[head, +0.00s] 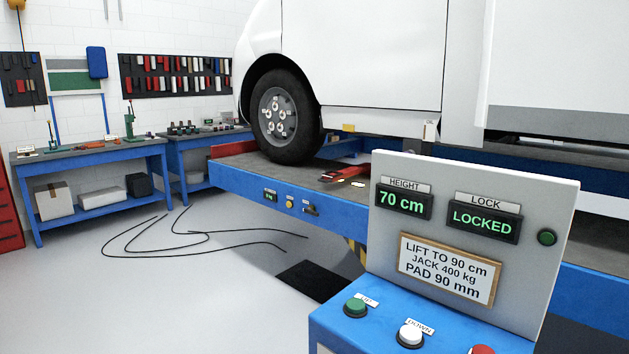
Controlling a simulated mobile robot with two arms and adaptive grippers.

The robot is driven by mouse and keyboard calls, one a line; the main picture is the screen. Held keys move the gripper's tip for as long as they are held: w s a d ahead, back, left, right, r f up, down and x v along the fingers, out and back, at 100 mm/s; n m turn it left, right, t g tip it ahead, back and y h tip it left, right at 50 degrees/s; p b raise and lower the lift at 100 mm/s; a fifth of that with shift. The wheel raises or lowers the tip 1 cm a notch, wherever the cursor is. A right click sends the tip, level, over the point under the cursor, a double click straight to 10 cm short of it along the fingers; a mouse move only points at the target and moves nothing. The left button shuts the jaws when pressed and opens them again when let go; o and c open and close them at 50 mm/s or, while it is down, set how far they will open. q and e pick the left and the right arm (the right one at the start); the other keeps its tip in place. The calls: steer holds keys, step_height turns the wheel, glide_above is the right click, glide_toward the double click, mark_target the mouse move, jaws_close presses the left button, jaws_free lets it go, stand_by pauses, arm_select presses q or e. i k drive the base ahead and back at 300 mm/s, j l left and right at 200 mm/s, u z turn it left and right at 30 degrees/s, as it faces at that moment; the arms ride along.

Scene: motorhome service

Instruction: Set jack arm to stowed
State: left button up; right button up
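A red tool-like piece (345,173) lies on the deck of the blue lift platform (235,185), just right of the motorhome's front wheel (285,115). It may be part of the jack; I cannot tell its arm or the arm's position. On the platform's side are a small green-lit display (270,196), a yellowish button (290,204) and a small dark lever or switch (310,210). Their labels are too small to read. Neither of my grippers is in view.
The control console (475,170) stands close at right, reading height 70 cm and LOCKED. It has a green up button (356,306), a white down button (410,334) and a red button (481,349). Black cables (160,254) lie on the floor. Workbenches (90,152) stand left.

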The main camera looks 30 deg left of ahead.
mark_target(348, 171)
steer(key=i+j, duration=0.1)
steer(key=j, duration=0.55)
steer(key=i+j, duration=0.1)
steer(key=j, duration=0.6)
steer(key=i+j+z, duration=0.1)
steer(key=j, duration=0.55)
steer(key=i+j, duration=0.1)
steer(key=j, duration=0.55)
steer(key=i+j, duration=0.3)
steer(key=i+j+z, duration=0.1)
steer(key=i+j, duration=0.15)
steer(key=j, duration=0.2)
steer(key=i+j, duration=0.3)
steer(key=i+j+z, duration=0.1)
steer(key=i+j, duration=0.15)
steer(key=j, duration=0.25)
